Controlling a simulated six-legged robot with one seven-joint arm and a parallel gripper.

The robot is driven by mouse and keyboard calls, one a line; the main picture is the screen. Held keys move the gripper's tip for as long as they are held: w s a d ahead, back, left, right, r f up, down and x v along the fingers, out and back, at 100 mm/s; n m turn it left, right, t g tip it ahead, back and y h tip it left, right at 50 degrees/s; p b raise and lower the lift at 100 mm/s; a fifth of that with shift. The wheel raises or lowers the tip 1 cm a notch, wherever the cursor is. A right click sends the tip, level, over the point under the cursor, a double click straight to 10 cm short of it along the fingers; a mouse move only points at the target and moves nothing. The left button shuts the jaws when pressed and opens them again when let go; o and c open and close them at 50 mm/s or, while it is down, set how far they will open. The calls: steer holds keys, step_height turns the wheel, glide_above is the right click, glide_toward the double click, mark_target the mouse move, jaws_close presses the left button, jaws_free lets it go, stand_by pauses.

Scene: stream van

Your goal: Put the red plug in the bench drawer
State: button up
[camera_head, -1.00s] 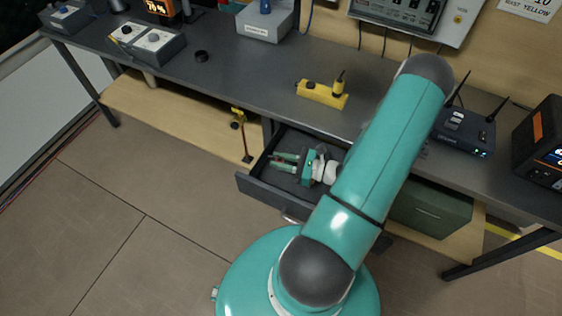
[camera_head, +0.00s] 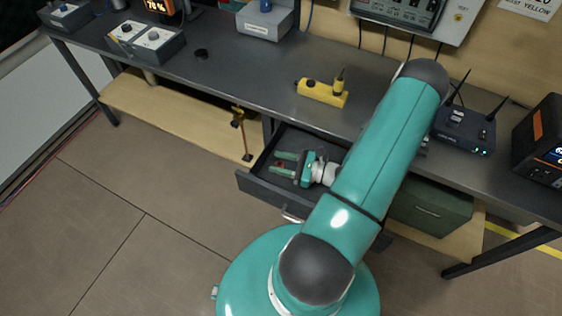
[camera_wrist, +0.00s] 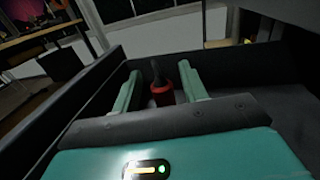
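The bench drawer (camera_head: 258,188) is pulled out below the benchtop. My gripper (camera_head: 282,163) is low inside it, its teal fingers pointing left. In the wrist view, my gripper (camera_wrist: 160,82) is open, with one finger on each side of the red plug (camera_wrist: 162,97). The plug has a dark stem pointing up, and gaps show between it and both fingers. It appears to be on the drawer floor, though its underside is hidden behind my gripper. In the head view, only a small red spot of it shows between the fingers.
The benchtop (camera_head: 225,68) is above the drawer. A yellow power strip (camera_head: 320,93) with a yellow plug lies there. A router (camera_head: 465,130) stands right, and a green box (camera_head: 430,207) is on the lower shelf. An orange-black clamp (camera_head: 240,120) hangs left of the drawer.

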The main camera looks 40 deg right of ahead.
steer(key=shift+r, duration=0.15)
steer(key=shift+r, duration=0.3)
steer(key=v, duration=0.7)
steer(key=shift+s+d+r, duration=0.15)
steer(key=shift+s, duration=0.05)
steer(key=w+a+r+n+g, duration=0.3)
steer(key=a+r+n+g, duration=0.4)
steer(key=r+n, duration=0.2)
steer(key=w+a+r+n+g, duration=0.3)
steer(key=a+r+n+g, duration=0.4)
steer(key=r+n+g, duration=0.1)
steer(key=s+a+r+n+t+h, duration=0.2)
steer(key=a+r+n+h, duration=0.2)
steer(key=r, duration=0.5)
steer(key=s+a+r+n+t+h, duration=0.2)
steer(key=a+r+n+t+h, duration=0.1)
steer(key=a+r+n+h, duration=0.2)
step_height(320, 180, up, 4)
steer(key=a+n, duration=0.2)
steer(key=n, duration=0.1)
steer(key=shift+a+n, duration=0.3)
steer(key=shift+n, duration=0.1)
steer(key=shift+w+r, duration=0.1)
steer(key=shift+r, duration=0.05)
